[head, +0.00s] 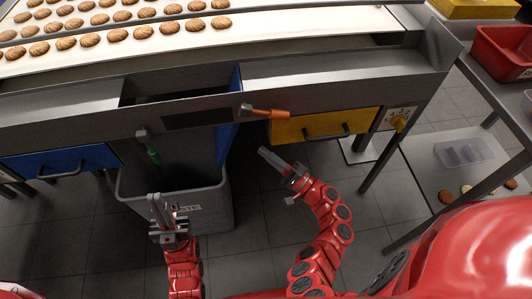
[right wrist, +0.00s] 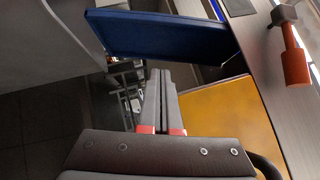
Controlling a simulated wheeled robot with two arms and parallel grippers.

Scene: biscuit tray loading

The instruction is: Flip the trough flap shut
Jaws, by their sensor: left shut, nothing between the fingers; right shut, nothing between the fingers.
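The blue trough flap (head: 236,100) stands at the right end of the opening in the steel trough (head: 300,68). It shows nearly edge-on in the head view, running down toward the grey bin. In the right wrist view the flap (right wrist: 150,32) is a broad blue panel ahead of the fingers. My right gripper (head: 264,152) is shut and empty, below and to the right of the flap, with a visible gap. The right wrist view shows its closed fingertips (right wrist: 158,75) below the panel. My left gripper (head: 160,205) is shut and empty in front of the bin.
The grey bin (head: 216,200) stands under the trough opening. An orange-handled lever (head: 265,112) and a green-handled lever (head: 149,146) stick out of the front. A yellow drawer (head: 312,125) is at right, a blue drawer (head: 85,158) at left. Biscuits lie on the belt above.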

